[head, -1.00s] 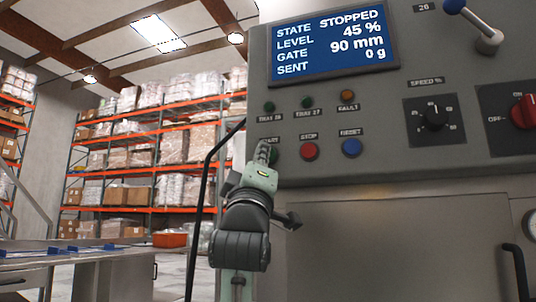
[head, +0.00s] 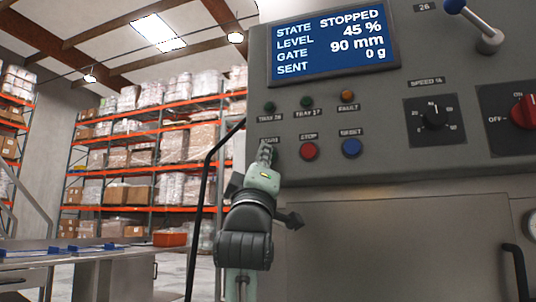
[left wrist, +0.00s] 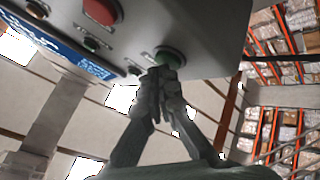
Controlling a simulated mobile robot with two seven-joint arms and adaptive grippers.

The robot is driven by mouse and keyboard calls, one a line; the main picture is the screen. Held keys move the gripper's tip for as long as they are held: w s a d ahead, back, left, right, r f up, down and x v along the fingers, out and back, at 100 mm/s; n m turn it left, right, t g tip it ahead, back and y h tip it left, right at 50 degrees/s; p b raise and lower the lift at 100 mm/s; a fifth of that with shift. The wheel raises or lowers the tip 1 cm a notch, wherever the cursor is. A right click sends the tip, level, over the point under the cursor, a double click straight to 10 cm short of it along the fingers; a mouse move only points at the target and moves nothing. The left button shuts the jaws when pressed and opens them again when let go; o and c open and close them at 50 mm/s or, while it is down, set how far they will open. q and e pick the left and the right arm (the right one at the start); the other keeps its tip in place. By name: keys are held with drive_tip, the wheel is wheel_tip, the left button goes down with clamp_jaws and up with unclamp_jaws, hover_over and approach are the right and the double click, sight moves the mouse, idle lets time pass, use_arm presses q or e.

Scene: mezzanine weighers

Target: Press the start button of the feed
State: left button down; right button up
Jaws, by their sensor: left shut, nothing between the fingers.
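The green start button (left wrist: 170,58) shows in the left wrist view, right at the tips of my left gripper (left wrist: 158,80). The gripper is shut and empty, its fingertips overlapping the button's near edge; I cannot tell whether they touch it. In the head view my left gripper (head: 266,152) is in front of the panel's lower left and hides most of the start button (head: 276,152). The display (head: 333,42) reads STATE STOPPED, LEVEL 45 %, GATE 90 mm, SENT 0 g. My right gripper is not in view.
A red stop button (head: 309,151) and a blue reset button (head: 351,148) sit just right of the start button. Farther right are a speed knob (head: 434,116) and a red switch (head: 525,110). A black bent rail (head: 207,190) stands left of my arm.

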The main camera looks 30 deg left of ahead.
use_arm(q)
drive_tip(key=shift+w, duration=0.25)
drive_tip(key=shift+s, duration=0.1)
idle(0.3)
drive_tip(key=shift+s+d, duration=0.2)
drive_tip(key=shift+s, duration=0.55)
drive_tip(key=s, duration=0.2)
drive_tip(key=s+d+p, duration=0.1)
drive_tip(key=s, duration=0.2)
drive_tip(key=shift+d, duration=0.1)
drive_tip(key=shift+f, duration=0.1)
idle(0.7)
